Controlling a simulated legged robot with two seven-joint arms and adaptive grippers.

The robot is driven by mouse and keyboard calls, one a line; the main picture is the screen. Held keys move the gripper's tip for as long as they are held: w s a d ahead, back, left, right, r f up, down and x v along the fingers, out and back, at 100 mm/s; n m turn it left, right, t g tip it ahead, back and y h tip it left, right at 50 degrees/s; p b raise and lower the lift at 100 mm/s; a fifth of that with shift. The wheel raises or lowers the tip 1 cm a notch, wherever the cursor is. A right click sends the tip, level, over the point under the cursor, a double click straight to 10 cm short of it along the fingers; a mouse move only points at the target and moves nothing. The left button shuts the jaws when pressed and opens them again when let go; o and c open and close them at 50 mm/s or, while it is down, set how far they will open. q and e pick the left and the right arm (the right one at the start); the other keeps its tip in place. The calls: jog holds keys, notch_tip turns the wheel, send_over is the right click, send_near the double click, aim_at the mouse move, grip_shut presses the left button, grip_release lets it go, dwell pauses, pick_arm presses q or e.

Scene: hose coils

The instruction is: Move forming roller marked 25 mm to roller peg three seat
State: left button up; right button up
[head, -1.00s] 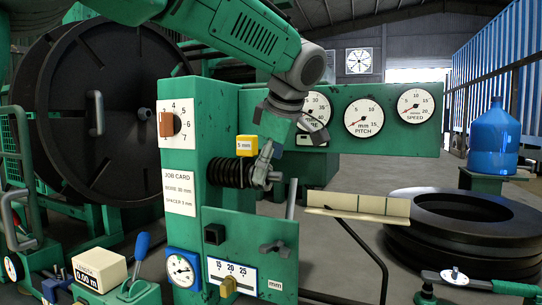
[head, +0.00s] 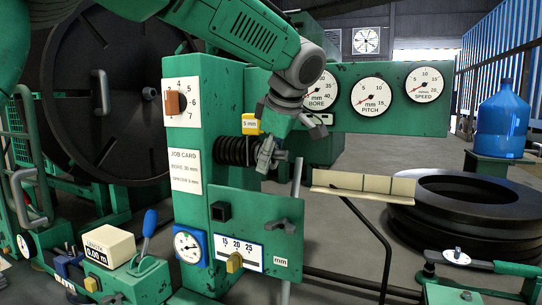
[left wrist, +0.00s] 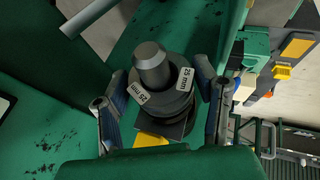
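The dark forming roller marked 25 mm (left wrist: 172,98) shows in the left wrist view, with two white labels and a grey cylindrical top. My left gripper (left wrist: 161,100) has a finger on each side of it, with narrow gaps that look clear of the roller. In the head view my left gripper (head: 292,142) is spread in front of the green machine, by the end of the black coiled spindle (head: 236,151). I cannot pick out the roller there. I cannot identify roller peg three. My right gripper is not in view.
A yellow 5 mm tag (head: 251,125) sits above the spindle. A green panel with a size scale (head: 238,252) stands below, beside an upright grey rod (head: 296,180). A beige trough (head: 362,186) and black hose coils (head: 460,215) lie to the right.

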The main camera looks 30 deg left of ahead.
pick_arm(q)
jog(key=c, duration=0.7)
jog(key=shift+a, duration=0.1)
grip_shut()
jog(key=shift+o, duration=0.2)
grip_release()
jog(key=shift+a, duration=0.1)
grip_shut()
jog(key=shift+d, duration=0.8)
jog(key=d, duration=1)
jog(key=shift+w, duration=0.4)
